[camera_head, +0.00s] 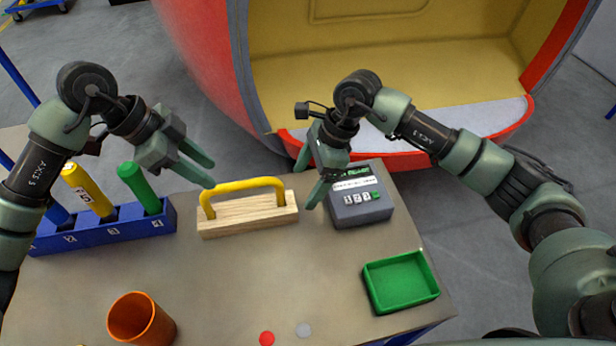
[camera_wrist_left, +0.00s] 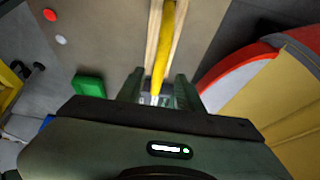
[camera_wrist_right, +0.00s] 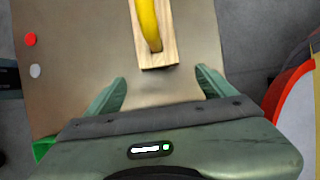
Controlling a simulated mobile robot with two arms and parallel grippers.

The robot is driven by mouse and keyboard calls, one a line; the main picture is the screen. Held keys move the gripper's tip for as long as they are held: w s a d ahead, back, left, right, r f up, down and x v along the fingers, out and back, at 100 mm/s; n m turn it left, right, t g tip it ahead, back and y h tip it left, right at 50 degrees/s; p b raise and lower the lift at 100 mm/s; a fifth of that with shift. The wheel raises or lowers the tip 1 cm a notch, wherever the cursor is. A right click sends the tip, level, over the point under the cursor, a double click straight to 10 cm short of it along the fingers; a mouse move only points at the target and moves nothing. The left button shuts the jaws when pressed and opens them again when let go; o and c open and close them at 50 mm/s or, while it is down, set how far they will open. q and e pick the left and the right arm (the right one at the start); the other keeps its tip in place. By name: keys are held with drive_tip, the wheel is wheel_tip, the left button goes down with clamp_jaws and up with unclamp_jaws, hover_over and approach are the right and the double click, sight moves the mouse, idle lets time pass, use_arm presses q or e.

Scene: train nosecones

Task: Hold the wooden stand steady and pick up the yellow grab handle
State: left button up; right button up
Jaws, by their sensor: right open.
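The yellow grab handle (camera_head: 243,184) stands upright as an arch on the pale wooden stand (camera_head: 248,214), on the table. My left gripper (camera_head: 212,175) is open near the handle's left end. In the left wrist view the handle (camera_wrist_left: 165,45) runs between the finger lines, with the stand (camera_wrist_left: 153,40) under it. My right gripper (camera_head: 307,180) is open by the stand's right end. In the right wrist view the stand's end (camera_wrist_right: 157,60) lies just beyond the spread fingers (camera_wrist_right: 160,80), apart from them. Neither gripper visibly holds anything.
A blue rack (camera_head: 105,232) with coloured cylinders stands at left. A grey device (camera_head: 360,205) with a display sits close to my right gripper. A green tray (camera_head: 400,282), an orange cup (camera_head: 140,320) and two small discs are nearer. The table's middle is clear.

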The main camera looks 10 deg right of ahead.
drive_tip(key=x, duration=0.7)
drive_tip(key=shift+f, duration=0.35)
